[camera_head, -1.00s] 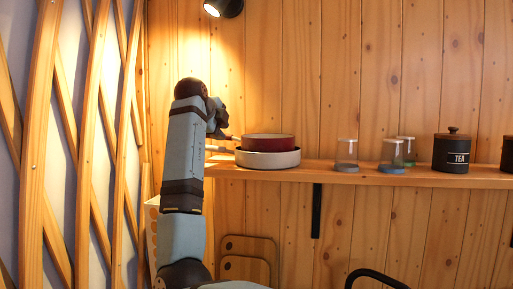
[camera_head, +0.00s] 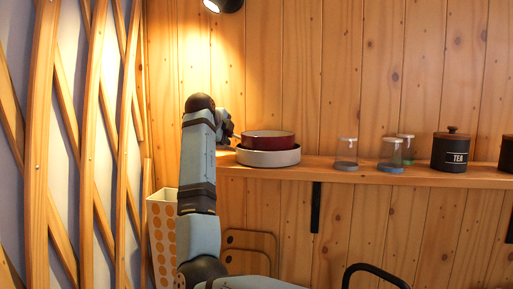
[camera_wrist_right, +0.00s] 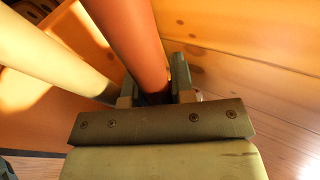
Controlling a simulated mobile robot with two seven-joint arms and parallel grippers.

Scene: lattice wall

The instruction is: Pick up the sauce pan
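The dark red sauce pan (camera_head: 267,140) sits on top of a white pan (camera_head: 268,157) at the left end of the wooden shelf. My right gripper (camera_head: 230,131) is at the left side of the red pan, where its handle points left. In the right wrist view the red handle (camera_wrist_right: 135,35) runs down between the two fingers of the right gripper (camera_wrist_right: 157,90). The fingers are close on both sides of it, but whether they press on it is not clear. The pale handle of the white pan (camera_wrist_right: 55,50) lies beside it, outside the fingers. My left gripper is not in view.
The wooden shelf (camera_head: 350,174) also holds glass jars (camera_head: 391,153) and a black tea canister (camera_head: 451,150) to the right. A lattice wall (camera_head: 80,150) stands at the left, near my arm. Cutting boards (camera_head: 250,243) hang below the shelf.

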